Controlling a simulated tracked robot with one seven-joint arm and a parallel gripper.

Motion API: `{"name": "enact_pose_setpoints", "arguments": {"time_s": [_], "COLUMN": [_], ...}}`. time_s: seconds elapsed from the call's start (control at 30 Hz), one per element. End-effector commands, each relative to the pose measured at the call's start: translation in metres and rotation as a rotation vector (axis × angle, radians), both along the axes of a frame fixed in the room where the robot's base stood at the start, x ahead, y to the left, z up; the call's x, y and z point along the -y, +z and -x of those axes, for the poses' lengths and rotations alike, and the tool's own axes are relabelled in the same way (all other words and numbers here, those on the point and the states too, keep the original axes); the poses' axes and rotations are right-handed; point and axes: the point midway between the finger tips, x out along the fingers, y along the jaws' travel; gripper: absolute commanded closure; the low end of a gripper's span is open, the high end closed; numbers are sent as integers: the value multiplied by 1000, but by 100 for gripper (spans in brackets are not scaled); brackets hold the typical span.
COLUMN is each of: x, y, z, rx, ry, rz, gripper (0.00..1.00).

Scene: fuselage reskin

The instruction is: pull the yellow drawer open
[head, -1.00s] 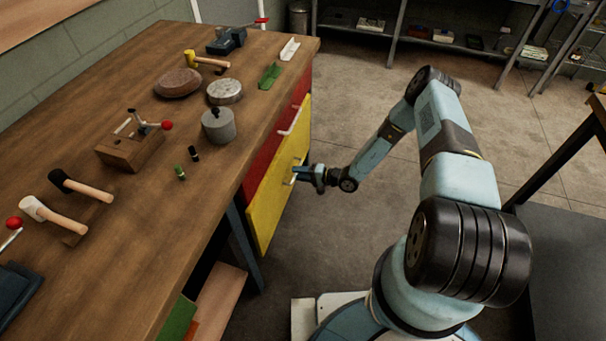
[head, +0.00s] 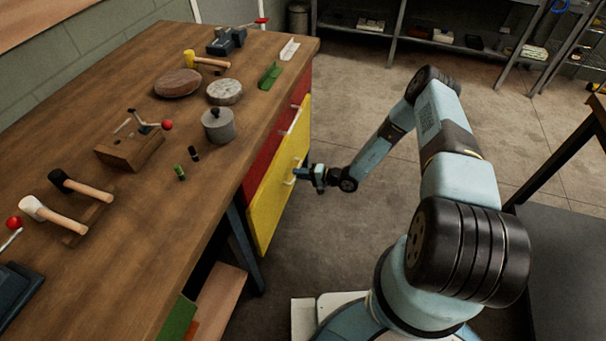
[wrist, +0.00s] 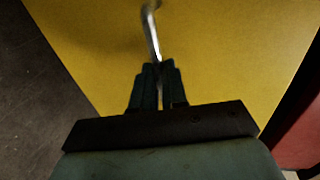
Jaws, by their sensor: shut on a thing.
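The yellow drawer (head: 270,205) is in the side of the wooden workbench, and its front fills most of the wrist view (wrist: 230,60). Its metal handle (wrist: 151,30) runs down between the fingers in the wrist view. My gripper (wrist: 158,75) is shut on this handle. In the head view my gripper (head: 301,173) is at the drawer's front face, with the arm reaching in from the right. The drawer front looks close to the bench side; I cannot tell exactly how far out it stands.
A red drawer (head: 252,178) with its own handle is beside the yellow front. The bench top (head: 100,235) holds mallets, a vise and several discs and blocks. A dark table (head: 560,240) stands at the right. The floor (head: 340,110) behind the arm is clear.

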Motion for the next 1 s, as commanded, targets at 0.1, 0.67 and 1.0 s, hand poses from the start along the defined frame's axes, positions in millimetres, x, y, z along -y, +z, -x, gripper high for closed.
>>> {"name": "enact_pose_setpoints", "arguments": {"time_s": [0.1, 0.67, 1.0], "x": [12, 106, 192], "y": [-3, -5, -5], "z": [1, 38, 70], "rx": [-4, -7, -7], "ry": [-2, -7, -5], "rz": [7, 10, 11], "gripper": [100, 100, 100]}}
